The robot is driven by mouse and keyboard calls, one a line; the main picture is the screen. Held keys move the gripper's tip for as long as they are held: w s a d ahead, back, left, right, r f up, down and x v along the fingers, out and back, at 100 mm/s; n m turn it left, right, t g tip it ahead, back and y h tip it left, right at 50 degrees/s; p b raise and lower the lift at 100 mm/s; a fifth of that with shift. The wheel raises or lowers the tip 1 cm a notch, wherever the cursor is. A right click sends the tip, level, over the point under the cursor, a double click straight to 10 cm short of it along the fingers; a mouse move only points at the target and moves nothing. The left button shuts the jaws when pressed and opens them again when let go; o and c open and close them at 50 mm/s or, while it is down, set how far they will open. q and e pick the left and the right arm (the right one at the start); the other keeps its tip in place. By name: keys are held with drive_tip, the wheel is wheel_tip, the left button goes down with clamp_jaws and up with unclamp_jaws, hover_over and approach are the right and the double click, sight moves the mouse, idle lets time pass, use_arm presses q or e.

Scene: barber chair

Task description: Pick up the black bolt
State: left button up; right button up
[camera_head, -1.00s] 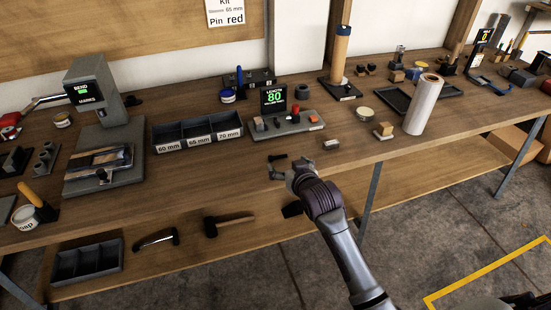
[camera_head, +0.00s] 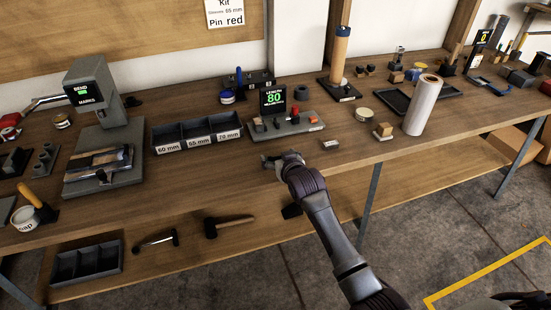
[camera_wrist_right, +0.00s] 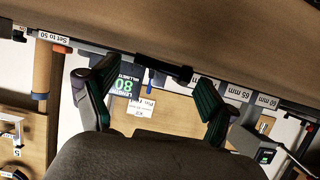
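The black bolt (camera_wrist_right: 166,68) shows in the right wrist view as a short dark piece at the worktop's front edge, between my fingertips and apart from both. My right gripper (camera_head: 279,161) is at the front edge of the bench in the head view, in front of the grey length gauge. In the wrist view the right gripper (camera_wrist_right: 153,90) has its two green-padded fingers spread wide with nothing held. In the head view the gripper largely hides the bolt. My left gripper is in neither view.
The gauge (camera_head: 288,128) reading 80 stands just behind the gripper. A divided tray (camera_head: 197,144) labelled 60, 65 and 70 mm is to the left. A small pale block (camera_head: 329,145) lies to the right. A hammer (camera_head: 229,221) lies on the lower shelf.

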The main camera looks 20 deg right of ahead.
drive_tip(key=c, duration=0.9)
drive_tip(key=shift+r, duration=0.1)
